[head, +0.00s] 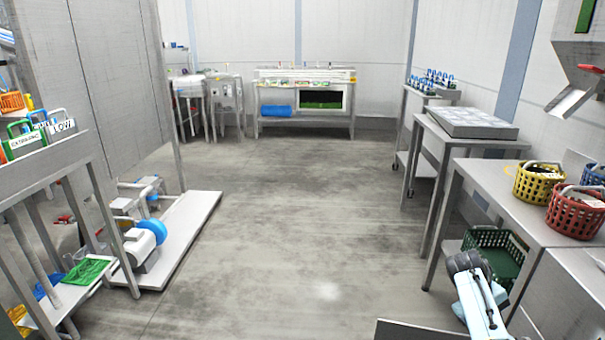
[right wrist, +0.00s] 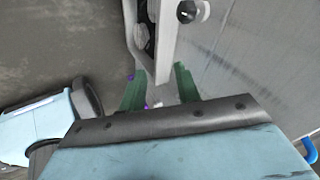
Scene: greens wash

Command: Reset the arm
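My right arm (head: 478,298) shows at the bottom right of the head view, beside the right-hand counter, with its gripper not visible there. In the right wrist view, the two green fingers of my right gripper (right wrist: 159,84) stand apart with a gap between them. I see nothing held in the gap. A pale metal edge (right wrist: 169,40) shows beyond the fingertips. I cannot tell whether it touches them. My left arm and left gripper do not show in either view.
The right-hand counter (head: 490,187) bears a yellow basket (head: 538,184) and a red basket (head: 574,214). A green crate (head: 497,250) sits below it. A rack (head: 52,170) and a low platform (head: 188,235) stand at left. The floor (head: 290,210) between is clear.

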